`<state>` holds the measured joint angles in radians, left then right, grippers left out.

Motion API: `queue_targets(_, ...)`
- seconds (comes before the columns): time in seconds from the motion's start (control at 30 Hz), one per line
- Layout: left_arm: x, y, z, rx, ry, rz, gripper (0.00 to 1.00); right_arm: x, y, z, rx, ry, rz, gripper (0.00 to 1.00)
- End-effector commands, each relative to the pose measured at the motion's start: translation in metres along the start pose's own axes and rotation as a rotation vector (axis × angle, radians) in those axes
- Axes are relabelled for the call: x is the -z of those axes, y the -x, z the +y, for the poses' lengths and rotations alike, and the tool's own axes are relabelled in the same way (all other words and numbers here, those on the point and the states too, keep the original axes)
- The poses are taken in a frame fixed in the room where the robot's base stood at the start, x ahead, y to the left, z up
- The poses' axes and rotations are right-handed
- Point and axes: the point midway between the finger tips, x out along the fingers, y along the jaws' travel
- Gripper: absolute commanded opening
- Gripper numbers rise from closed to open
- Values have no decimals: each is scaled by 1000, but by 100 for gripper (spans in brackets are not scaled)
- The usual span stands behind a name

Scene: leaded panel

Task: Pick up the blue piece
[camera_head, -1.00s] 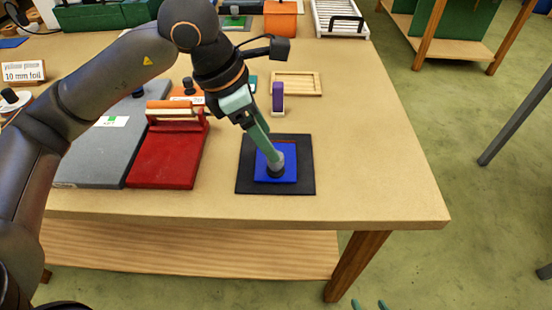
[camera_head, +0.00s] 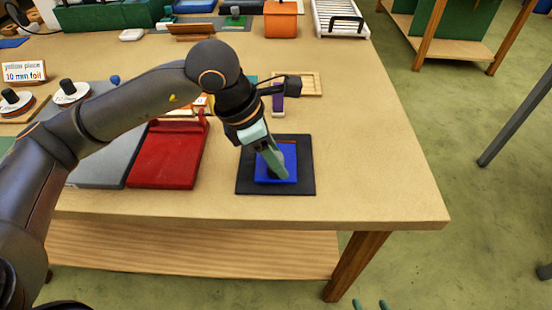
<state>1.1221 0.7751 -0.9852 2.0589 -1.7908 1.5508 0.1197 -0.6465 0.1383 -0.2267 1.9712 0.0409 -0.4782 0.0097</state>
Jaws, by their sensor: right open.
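The blue piece (camera_head: 291,161) is a flat blue square on a black mat (camera_head: 306,179) near the table's front edge. A dark brownish strip shows along its back edge. My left gripper (camera_head: 279,172), with pale green fingers, reaches down from the upper left, its tips over the middle of the blue piece. The fingers overlap from this angle, so I cannot tell whether they are apart or touch it. My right gripper (camera_head: 370,304) shows only as two green fingertips, apart and empty, at the bottom edge, well away from the table top.
A red board (camera_head: 165,160) and a grey slab (camera_head: 95,165) lie to the left. A purple block (camera_head: 278,99) and a wooden frame (camera_head: 308,84) stand behind the mat. The table (camera_head: 375,150) is clear to the right of the mat.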

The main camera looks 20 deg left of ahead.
Motion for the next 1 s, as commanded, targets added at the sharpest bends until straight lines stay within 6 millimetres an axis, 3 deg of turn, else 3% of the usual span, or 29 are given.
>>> queue_targets(0.07, 0, 0, 0, 0, 0, 0, 39, 0, 0, 0, 0, 0, 0, 67)
queue_targets(0.4, 0, 0, 0, 0, 0, 0, 0, 0, 0, 0, 0, 0, -1, 67)
queue_targets(0.77, -1, 2, 0, -2, 0, -2, 0, 0, 0, 0, 1, 0, -1, 67)
queue_targets(1.0, -9, 20, 1, -4, 0, -4, 0, 1, 1, 0, 1, 0, -1, 67)
